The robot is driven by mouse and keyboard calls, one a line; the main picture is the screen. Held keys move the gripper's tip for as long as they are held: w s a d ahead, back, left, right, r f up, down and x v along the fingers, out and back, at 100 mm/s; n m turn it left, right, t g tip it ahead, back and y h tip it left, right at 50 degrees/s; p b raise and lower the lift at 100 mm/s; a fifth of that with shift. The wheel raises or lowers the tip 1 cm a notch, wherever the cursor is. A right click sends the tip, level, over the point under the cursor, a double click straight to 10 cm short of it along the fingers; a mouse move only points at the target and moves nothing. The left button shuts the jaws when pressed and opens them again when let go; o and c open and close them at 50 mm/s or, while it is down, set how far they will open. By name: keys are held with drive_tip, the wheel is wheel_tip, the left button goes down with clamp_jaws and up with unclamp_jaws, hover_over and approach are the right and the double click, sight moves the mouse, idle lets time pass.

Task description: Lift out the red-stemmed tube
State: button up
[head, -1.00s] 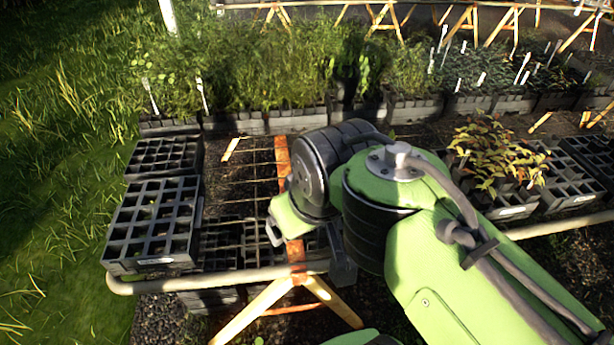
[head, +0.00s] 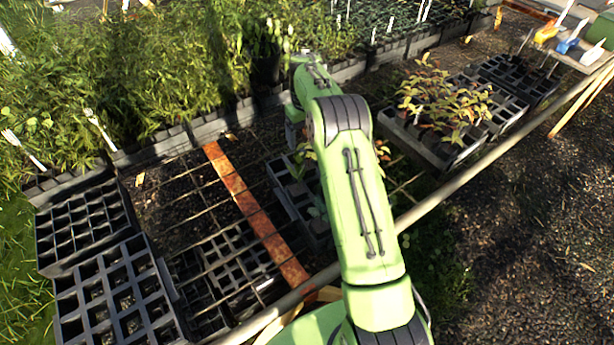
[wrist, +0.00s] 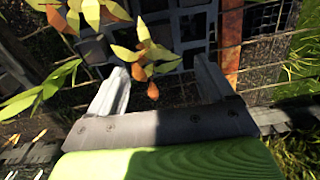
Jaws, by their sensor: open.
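My gripper (wrist: 160,75) is open in the wrist view, its two grey fingers pointing at a dark tube tray (wrist: 190,28). A small plant with yellow-green and orange leaves (wrist: 143,50) shows between and just beyond the fingers. I cannot tell whether it touches them. Its stem and tube are hidden or too small to make out, so I cannot confirm a red stem. In the head view my arm covers the fingers. A dark tray (head: 290,200) sits partly behind the arm, with a few leaves (head: 304,153) showing beside it.
Empty black crates (head: 110,300) stand at the left of the mesh bench. A rusty bar (head: 250,205) crosses the mesh. A tray of yellow-red leaved plants (head: 440,105) stands to the right. Dense green plants (head: 150,70) line the back. A pale rail (head: 480,165) edges the front.

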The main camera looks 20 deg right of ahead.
hover_over(306, 164)
wheel_tip(306, 164, down, 7)
drive_tip(key=shift+r+b, duration=0.1)
drive_tip(key=shift+b, duration=0.35)
wheel_tip(306, 164, down, 6)
drive_tip(key=shift+f+b, duration=0.1)
drive_tip(key=shift+b, duration=0.3)
drive_tip(key=shift+s, duration=0.1)
drive_tip(key=shift+c, duration=0.3)
drive_tip(key=c, duration=1.4)
